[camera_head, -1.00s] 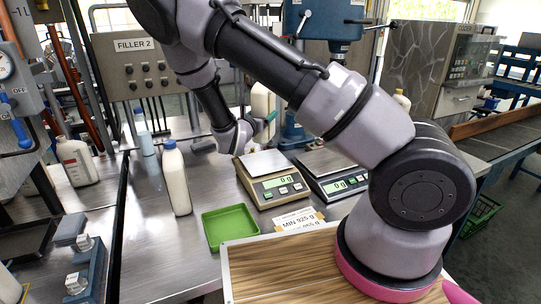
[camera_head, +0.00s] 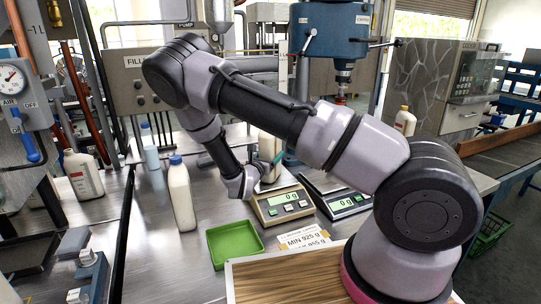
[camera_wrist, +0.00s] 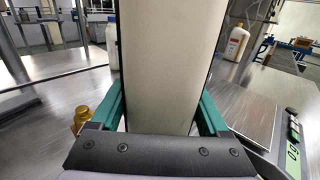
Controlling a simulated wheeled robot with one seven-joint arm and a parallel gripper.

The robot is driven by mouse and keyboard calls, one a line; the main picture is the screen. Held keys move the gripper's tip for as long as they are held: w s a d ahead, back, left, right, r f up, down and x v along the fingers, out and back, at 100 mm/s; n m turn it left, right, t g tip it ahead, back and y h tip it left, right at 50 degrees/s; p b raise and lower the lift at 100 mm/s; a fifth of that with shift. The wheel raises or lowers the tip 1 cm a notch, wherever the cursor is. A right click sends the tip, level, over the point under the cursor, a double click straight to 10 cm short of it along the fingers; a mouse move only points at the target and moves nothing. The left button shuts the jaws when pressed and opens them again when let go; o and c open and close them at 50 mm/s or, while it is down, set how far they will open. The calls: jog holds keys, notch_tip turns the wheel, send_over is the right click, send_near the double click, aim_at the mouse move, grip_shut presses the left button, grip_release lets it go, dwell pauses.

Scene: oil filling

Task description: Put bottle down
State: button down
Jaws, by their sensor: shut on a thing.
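My gripper (camera_head: 266,168) is shut on a cream bottle (camera_head: 268,147), which stands upright between the green fingers. The bottle also fills the middle of the wrist view (camera_wrist: 170,60), where its base is hidden by my gripper. In the head view the bottle is at the back of the left scale (camera_head: 284,205), at or just above its plate. The arm hides part of it, so contact is unclear. The left scale's display reads 0 g.
A second scale (camera_head: 338,196) stands to the right, also reading 0 g. A blue-capped white bottle (camera_head: 181,195) and an empty green tray (camera_head: 235,243) stand left of the scales. A weight-limit card (camera_head: 303,239) lies in front. A blue press (camera_head: 335,35) rises behind.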

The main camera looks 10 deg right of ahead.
grip_release()
jog(key=shift+f, duration=0.15)
jog(key=shift+s+a, duration=0.2)
jog(key=v, duration=1.1)
jog(key=shift+s, duration=0.2)
jog(key=shift+a, duration=0.15)
